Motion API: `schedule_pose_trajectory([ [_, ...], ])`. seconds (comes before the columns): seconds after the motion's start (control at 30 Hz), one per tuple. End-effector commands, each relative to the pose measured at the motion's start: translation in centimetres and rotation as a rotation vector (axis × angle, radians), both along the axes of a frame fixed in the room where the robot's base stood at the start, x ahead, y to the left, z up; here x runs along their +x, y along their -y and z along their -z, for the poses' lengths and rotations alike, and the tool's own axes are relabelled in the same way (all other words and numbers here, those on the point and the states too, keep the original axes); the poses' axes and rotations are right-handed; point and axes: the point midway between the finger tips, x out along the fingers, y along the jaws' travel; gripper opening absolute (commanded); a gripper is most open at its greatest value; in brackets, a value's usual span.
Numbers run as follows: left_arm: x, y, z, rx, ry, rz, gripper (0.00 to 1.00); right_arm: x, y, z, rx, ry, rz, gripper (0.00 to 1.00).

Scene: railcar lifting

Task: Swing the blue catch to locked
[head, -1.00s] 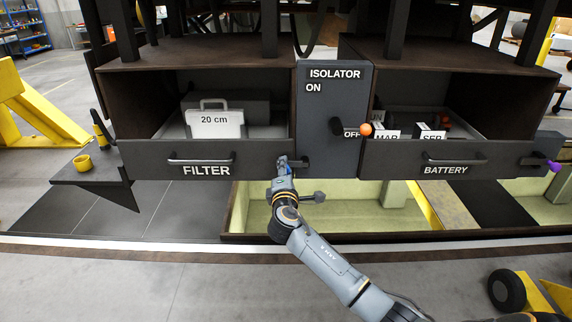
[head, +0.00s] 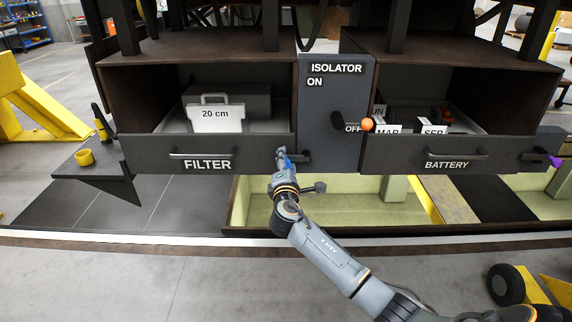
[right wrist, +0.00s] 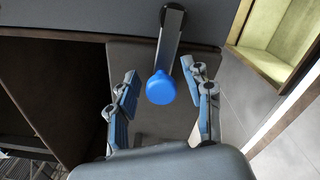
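The blue catch's round knob (right wrist: 161,88) shows in the right wrist view, at the end of a dark metal lever (right wrist: 171,40) that comes down from a pivot at the top. My right gripper (right wrist: 165,92) is open, with one finger on each side of the knob and a visible gap to both. My left gripper is not in view.
The isolator's orange-tipped handle (head: 367,124) is close above right, by OFF. The battery drawer (head: 395,160) is at the right.

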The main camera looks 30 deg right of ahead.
Motion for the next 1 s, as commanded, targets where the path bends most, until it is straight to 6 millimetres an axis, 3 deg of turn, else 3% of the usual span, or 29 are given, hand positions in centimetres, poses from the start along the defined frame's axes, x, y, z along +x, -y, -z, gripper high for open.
schedule_pose_trajectory([
  [0.37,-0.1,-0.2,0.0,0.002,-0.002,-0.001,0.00,-1.1,-0.9,0.5,0.007,-0.006,-0.004,0.50],
  [0.8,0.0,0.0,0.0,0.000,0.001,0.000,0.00,-8.5,-5.4,0.5,0.007,-0.006,-0.004,0.50],
  [1.0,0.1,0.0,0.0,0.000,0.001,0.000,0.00,-10.0,-6.3,0.4,0.004,-0.003,-0.001,0.50],
])
